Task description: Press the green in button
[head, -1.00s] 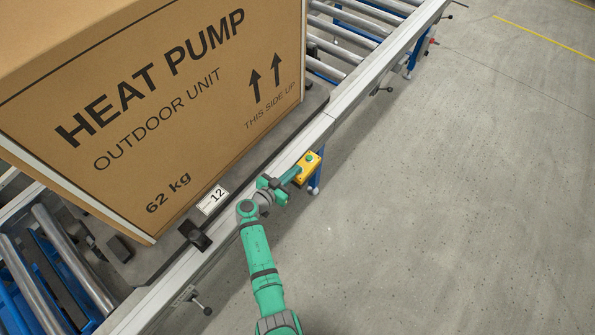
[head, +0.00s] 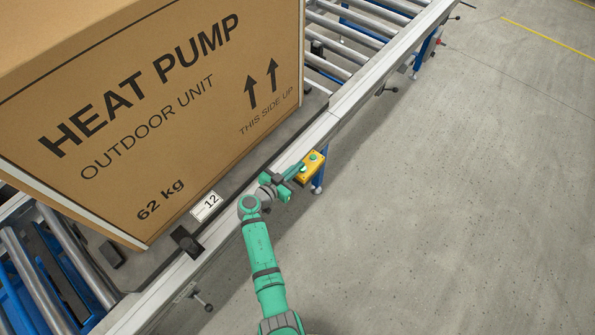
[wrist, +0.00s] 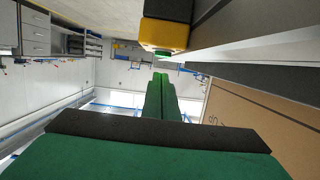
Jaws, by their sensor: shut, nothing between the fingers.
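A yellow button box (head: 318,164) is mounted at the outer side of the conveyor frame. A green button (head: 314,156) shows on its far end in the head view. The box (wrist: 165,33) hangs at the top of the wrist view, with a green button (wrist: 162,54) on its edge. My gripper (head: 302,168) is shut and empty, its fingertips over the near part of the box. In the wrist view the shut fingers (wrist: 160,78) point toward the green button, with a small gap in the picture. I cannot tell whether they touch the box. No button lettering is readable.
A large heat pump carton (head: 150,110) stands on the roller conveyor beside my arm. The conveyor's rail (head: 342,112) runs along the box. A label marked 12 (head: 207,206) is on the near edge. The floor (head: 450,200) to the right is clear.

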